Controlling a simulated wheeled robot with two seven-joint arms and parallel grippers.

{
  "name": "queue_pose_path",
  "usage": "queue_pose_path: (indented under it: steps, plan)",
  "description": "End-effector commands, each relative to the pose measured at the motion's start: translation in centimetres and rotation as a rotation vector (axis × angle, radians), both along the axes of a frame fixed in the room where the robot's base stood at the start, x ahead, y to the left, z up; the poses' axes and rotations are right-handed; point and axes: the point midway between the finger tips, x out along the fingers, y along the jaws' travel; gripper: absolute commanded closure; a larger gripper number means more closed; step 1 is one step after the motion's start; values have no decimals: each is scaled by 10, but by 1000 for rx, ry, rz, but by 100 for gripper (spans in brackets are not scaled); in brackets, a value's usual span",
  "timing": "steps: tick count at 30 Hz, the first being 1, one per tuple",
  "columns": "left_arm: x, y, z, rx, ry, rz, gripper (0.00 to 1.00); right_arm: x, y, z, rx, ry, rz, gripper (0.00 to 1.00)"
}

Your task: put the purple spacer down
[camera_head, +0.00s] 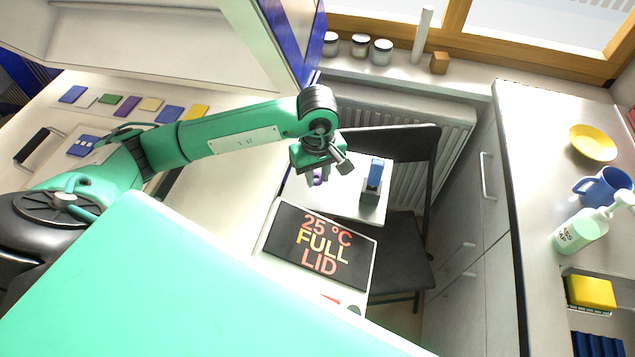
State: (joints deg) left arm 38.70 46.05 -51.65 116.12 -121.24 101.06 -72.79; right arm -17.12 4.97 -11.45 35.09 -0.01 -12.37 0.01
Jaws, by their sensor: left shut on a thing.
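The purple spacer (317,178) is a small piece in the jaws of my left gripper (321,175). My left gripper is shut on it and points down, and its fingers hide part of the spacer. The gripper is over the left part of a white surface (337,204) behind the display panel. I cannot tell how high the spacer is above that surface, or whether it touches it. My right gripper is not in view.
A grey block with a blue top (375,172) stands right of the gripper. The dark display (321,246) reads 25 °C, FULL, LID. A black chair (404,250) stands behind. Coloured tiles (127,106) lie at left. The raised white lid (180,45) is at upper left.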

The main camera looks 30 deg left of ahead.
Motion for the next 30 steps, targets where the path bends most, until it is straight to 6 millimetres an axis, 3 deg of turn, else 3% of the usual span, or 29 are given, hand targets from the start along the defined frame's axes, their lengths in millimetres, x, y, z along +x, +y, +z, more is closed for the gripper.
queue_pose_path:
  steps: [5,12,24,25,27,30]
  plan:
    - [0,0,-11,1,2,1,100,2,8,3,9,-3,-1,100]
    - [-1,0,-44,0,2,1,100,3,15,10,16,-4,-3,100]
    - [0,0,-51,2,-1,0,100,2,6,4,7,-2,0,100]
    - [0,0,-49,1,-1,0,70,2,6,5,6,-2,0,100]
    - [0,0,-49,1,-1,0,57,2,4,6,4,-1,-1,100]
    - [0,0,-49,1,-1,0,55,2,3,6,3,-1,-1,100]
